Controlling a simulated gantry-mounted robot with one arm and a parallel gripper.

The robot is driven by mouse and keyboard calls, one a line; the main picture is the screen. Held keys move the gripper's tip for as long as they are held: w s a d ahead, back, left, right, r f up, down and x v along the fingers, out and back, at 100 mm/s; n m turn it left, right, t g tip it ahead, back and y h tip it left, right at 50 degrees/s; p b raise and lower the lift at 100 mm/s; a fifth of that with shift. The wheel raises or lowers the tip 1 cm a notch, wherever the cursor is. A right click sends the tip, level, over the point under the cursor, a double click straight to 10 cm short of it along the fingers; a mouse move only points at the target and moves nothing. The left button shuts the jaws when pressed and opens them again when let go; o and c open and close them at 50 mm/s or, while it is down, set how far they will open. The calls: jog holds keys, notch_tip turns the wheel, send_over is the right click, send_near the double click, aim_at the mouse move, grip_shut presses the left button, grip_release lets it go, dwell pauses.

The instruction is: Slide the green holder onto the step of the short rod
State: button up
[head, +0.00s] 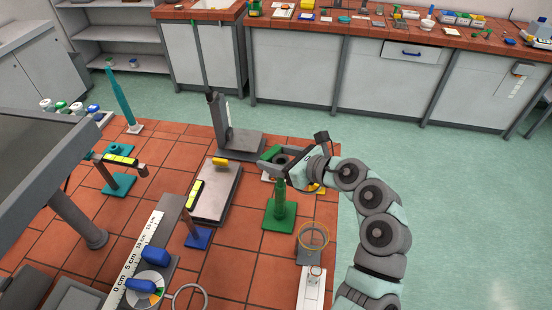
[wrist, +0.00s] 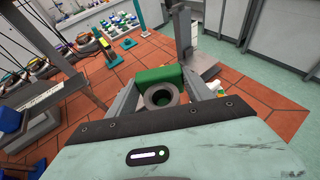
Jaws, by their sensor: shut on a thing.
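My gripper (head: 277,167) is shut on the green holder (head: 270,153), near the right back of the tiled bench. In the wrist view the holder shows as a green block (wrist: 158,74) with a dark grey ring (wrist: 160,95) between my fingers. The short rod (head: 280,193) appears to be the green stepped one standing upright on a green base, a little in front of and below my gripper in the head view. The holder is apart from this rod. I cannot clearly make out the rod in the wrist view.
A grey upright stand (head: 222,125) is behind and left of my gripper. A grey plate (head: 217,192), a blue-based post (head: 196,233) and a tall teal rod (head: 121,97) stand further left. A ring stand (head: 313,238) is in front, near the bench's right edge.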

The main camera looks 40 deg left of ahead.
jog(key=shift+f, duration=0.1)
dwell(0.3)
jog(key=shift+f+b, duration=1.3)
jog(key=shift+f, duration=0.1)
jog(key=shift+f+b, duration=0.15)
jog(key=shift+b, duration=0.45)
dwell(0.3)
jog(key=shift+f+b, duration=1.1)
jog(key=shift+f, duration=0.25)
jog(key=shift+b, duration=0.4)
jog(key=shift+f+b, duration=0.3)
jog(key=shift+b, duration=0.3)
dwell(0.7)
jog(key=o, duration=1.7)
jog(key=shift+c, duration=0.2)
